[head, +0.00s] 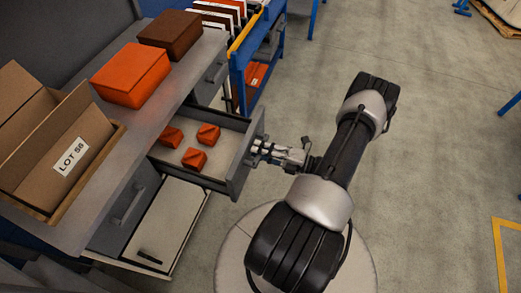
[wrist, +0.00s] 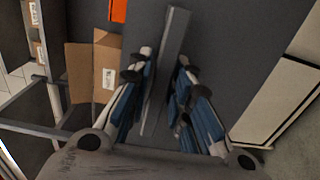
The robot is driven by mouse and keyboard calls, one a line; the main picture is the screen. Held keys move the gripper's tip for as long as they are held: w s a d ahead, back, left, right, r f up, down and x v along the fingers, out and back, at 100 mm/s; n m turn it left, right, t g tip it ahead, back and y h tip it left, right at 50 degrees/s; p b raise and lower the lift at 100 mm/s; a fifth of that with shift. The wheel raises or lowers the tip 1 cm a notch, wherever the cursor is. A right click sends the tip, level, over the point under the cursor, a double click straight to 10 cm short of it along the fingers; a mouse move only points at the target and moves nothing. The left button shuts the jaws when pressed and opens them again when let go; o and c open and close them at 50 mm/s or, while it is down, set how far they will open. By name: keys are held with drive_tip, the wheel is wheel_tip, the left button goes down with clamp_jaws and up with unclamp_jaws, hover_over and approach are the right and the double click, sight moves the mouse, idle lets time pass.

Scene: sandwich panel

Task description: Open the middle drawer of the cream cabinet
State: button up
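A grey-fronted drawer (head: 240,165) is pulled out of the cabinet under the grey worktop. It holds several orange pieces, among them one at its front (head: 194,159). My gripper (head: 258,150) is at the outer face of this drawer. In the wrist view its blue-padded fingers (wrist: 165,65) stand apart, one on each side of a grey bar handle (wrist: 174,35). A gap shows on the left of the bar; contact on the right is unclear. I cannot make out a cream middle drawer.
An orange box (head: 130,77), a brown box (head: 171,32) and an open carton marked LOT 56 (head: 60,140) stand on the worktop (head: 150,130). A grey drawer handle (head: 128,206) is left of the cream panel. A blue rack (head: 240,75) stands behind.

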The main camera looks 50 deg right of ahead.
drive_tip(key=shift+o, duration=1.1)
drive_tip(key=shift+s, duration=0.15)
drive_tip(key=v, duration=1.1)
drive_tip(key=shift+s, duration=0.4)
drive_tip(key=shift+d+r, duration=0.1)
